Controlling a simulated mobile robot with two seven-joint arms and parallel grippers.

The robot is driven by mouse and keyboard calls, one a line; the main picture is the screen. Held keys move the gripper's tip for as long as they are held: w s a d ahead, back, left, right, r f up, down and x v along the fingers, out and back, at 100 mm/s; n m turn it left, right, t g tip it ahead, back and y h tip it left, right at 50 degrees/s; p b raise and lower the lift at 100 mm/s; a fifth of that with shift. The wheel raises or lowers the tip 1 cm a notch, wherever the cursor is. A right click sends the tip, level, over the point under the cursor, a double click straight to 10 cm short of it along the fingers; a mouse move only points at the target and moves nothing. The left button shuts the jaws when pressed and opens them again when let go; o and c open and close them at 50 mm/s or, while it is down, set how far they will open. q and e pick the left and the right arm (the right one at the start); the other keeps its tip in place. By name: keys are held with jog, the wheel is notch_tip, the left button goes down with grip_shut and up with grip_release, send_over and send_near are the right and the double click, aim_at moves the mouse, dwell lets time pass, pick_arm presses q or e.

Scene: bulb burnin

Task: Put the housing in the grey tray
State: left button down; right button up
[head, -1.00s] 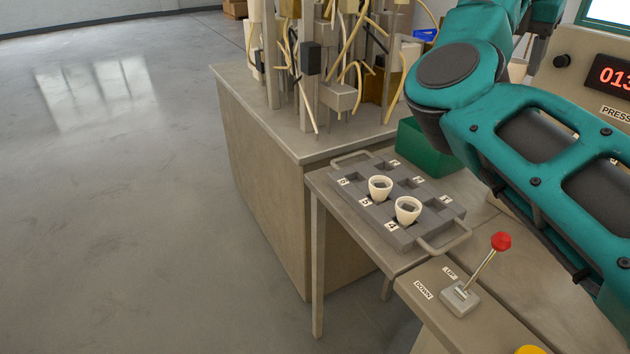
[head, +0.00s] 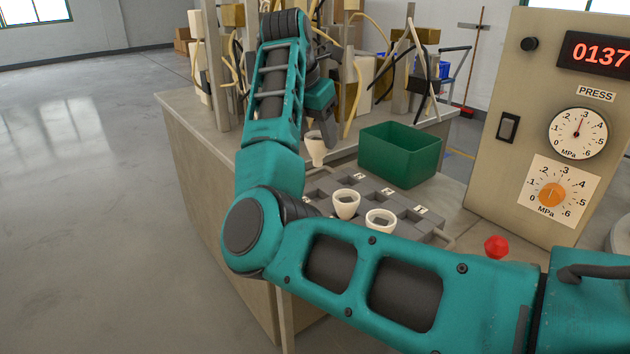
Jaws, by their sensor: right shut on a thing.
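My right gripper (head: 317,128) points down and is shut on a white cup-shaped housing (head: 316,151). It holds the housing upright near the back left of the grey tray (head: 433,238), seemingly just above it; the exact gap is hard to tell. The tray has square compartments with small letter labels. Two more white housings stand in it, one in the middle (head: 346,204) and one nearer the front (head: 380,220). My right forearm and elbow hide the tray's left and front parts. My left gripper is not in view.
A green open bin (head: 400,155) stands right behind the tray. A press panel (head: 535,120) with a red display and dials is at the right. A red lever knob (head: 497,246) shows above my arm. A cluttered bench (head: 190,110) with posts and hoses is behind.

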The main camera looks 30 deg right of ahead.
notch_tip(320, 180, down, 9)
jog(key=shift+f+b, duration=0.1)
jog(key=shift+b, duration=0.35)
jog(key=shift+f, duration=0.1)
jog(key=o, duration=1)
jog(key=p+v, duration=0.1)
jog(key=v, duration=1.1)
jog(key=shift+a, duration=0.1)
jog(key=shift+s, duration=0.1)
